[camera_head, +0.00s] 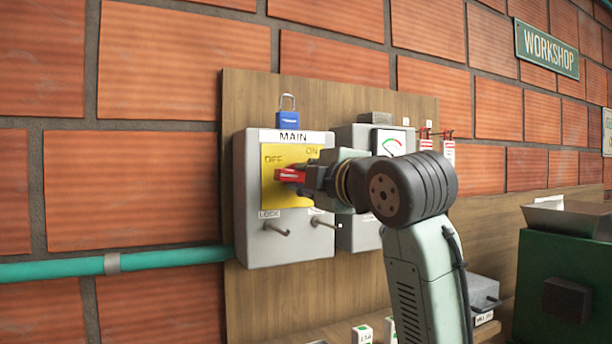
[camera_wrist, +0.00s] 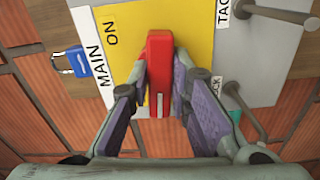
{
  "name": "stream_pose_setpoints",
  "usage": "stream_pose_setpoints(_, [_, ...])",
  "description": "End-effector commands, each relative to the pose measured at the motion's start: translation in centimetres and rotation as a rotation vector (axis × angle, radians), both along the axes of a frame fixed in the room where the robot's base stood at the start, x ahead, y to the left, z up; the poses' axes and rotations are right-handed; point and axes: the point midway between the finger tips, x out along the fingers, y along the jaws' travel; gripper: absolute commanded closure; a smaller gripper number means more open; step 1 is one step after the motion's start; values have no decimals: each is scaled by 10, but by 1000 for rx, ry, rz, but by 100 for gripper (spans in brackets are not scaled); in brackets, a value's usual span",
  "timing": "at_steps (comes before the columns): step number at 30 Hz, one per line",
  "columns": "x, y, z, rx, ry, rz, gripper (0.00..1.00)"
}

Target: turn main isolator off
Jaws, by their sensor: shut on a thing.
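The main isolator is a grey box (camera_head: 285,245) labelled MAIN, with a yellow plate (camera_head: 270,190) marked OFF at left and ON at upper right. Its red handle (camera_head: 291,174) lies roughly horizontal across the plate, below the OFF and ON marks. In the wrist view the red handle (camera_wrist: 160,50) runs up and down the picture, with ON to its upper left. My gripper (camera_head: 305,178) reaches in from the right. In the wrist view its two fingers (camera_wrist: 160,85) are closed on either side of the handle. The handle's pivot is hidden.
A blue padlock (camera_head: 289,112) hangs above the box. Two pegs (camera_head: 278,229) stick out below the plate, the left one marked LOCK. A grey meter box (camera_head: 358,235) stands close on the right, partly behind my arm. A teal pipe (camera_head: 190,257) meets the box at lower left.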

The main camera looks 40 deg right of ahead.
Motion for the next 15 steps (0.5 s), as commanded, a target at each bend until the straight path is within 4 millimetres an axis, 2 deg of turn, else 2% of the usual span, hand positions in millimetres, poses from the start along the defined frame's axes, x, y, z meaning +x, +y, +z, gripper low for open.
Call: stream_pose_setpoints(15, [0, 1, 0, -126, 31, 2, 100])
